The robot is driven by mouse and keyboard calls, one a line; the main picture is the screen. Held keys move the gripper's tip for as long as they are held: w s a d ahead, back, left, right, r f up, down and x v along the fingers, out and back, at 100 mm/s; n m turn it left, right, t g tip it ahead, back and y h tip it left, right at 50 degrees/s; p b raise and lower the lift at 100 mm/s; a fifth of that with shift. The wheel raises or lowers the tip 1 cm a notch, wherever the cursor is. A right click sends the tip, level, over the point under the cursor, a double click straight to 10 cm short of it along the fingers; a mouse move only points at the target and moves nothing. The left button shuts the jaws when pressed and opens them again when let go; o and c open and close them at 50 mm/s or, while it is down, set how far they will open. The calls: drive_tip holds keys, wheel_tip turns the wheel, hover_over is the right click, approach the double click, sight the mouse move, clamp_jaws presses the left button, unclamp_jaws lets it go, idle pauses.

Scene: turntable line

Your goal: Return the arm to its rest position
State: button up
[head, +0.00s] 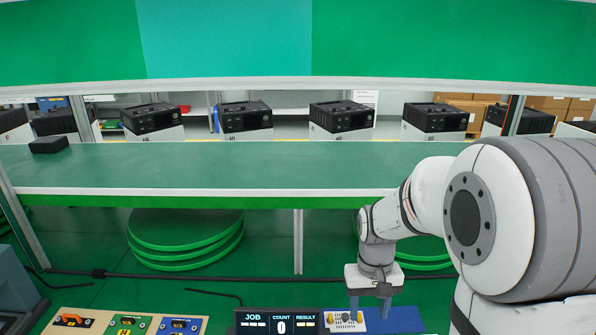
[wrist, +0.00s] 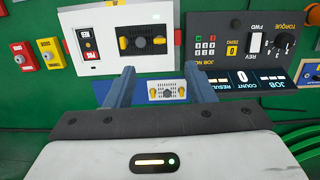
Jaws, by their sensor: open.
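My gripper (head: 369,297) hangs at the lower right of the head view, below the front edge of the green bench, with its fingers pointing down. In the wrist view my gripper (wrist: 157,92) has its two blue-grey fingers apart, with nothing between them that they touch.
A green bench (head: 240,165) spans the head view, with a small black block (head: 49,144) at its left end. A display (head: 277,323) reads JOB, COUNT 0, RESULT. Black machines (head: 245,117) stand in a row behind. Green discs (head: 186,235) lie below the bench.

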drive_tip(key=s+r+t, duration=0.4)
drive_tip(key=s+r, duration=0.6)
drive_tip(key=s, duration=0.2)
drive_tip(key=shift+s+a+t, duration=0.2)
drive_tip(key=shift+s+t, duration=0.2)
